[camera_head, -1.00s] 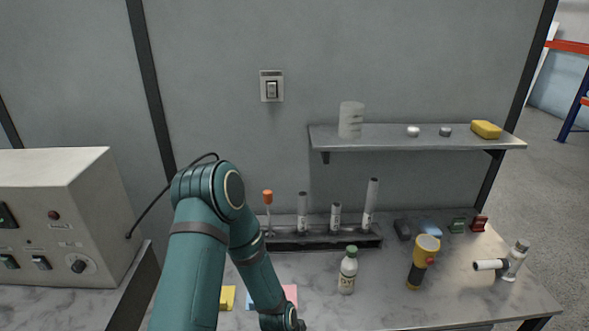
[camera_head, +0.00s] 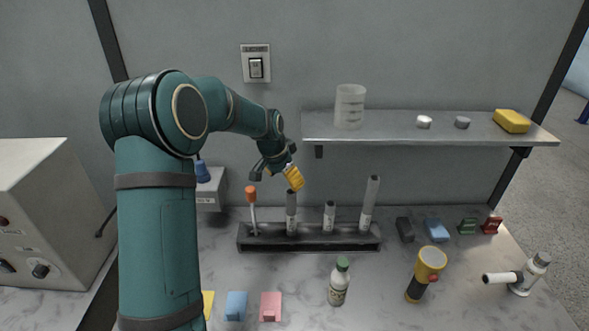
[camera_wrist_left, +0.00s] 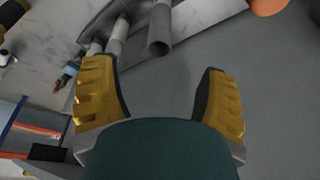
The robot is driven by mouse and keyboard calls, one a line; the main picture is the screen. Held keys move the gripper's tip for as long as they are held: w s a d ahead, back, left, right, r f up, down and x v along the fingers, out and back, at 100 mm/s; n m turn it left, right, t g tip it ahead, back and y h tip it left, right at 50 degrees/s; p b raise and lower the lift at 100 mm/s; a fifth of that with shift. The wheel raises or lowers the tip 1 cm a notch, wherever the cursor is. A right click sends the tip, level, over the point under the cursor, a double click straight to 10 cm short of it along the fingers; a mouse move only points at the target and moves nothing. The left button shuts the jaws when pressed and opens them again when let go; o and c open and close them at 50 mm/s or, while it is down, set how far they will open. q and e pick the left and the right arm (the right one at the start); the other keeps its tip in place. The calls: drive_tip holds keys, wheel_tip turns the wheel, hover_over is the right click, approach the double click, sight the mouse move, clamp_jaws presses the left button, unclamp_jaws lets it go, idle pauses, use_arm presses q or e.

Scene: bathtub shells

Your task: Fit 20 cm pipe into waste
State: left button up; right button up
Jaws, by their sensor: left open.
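Three grey pipes of different lengths stand in a dark rack (camera_head: 310,243): a left pipe (camera_head: 291,213), a short middle pipe (camera_head: 329,216) and a tall right pipe (camera_head: 369,205). Their printed labels are too small to read. My left gripper (camera_head: 284,174) is open and empty, just above the left pipe's top. In the left wrist view, the nearest pipe's hollow end (camera_wrist_left: 160,40) lies ahead of the spread yellow fingers (camera_wrist_left: 162,85), not between them. A white fitting with a side branch (camera_head: 520,278), apparently the waste, stands at the table's right. My right gripper is out of view.
An orange-handled tool (camera_head: 252,200) stands at the rack's left end. A bottle (camera_head: 339,283) and a yellow torch (camera_head: 426,272) stand in front. A wall shelf (camera_head: 420,135) overhangs the back right. Coloured blocks (camera_head: 236,306) lie at the front.

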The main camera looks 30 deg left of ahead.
sight(289, 193)
use_arm(q)
drive_tip(key=b+x, duration=0.1)
drive_tip(key=x, duration=0.2)
drive_tip(key=b+x, duration=0.1)
drive_tip(key=x, duration=0.2)
drive_tip(key=shift+s+f, duration=0.15)
drive_tip(key=shift+f, duration=0.2)
drive_tip(key=shift+w+f+b, duration=0.3)
drive_tip(key=shift+f+b, duration=0.25)
drive_tip(key=shift+f, duration=0.05)
idle(0.6)
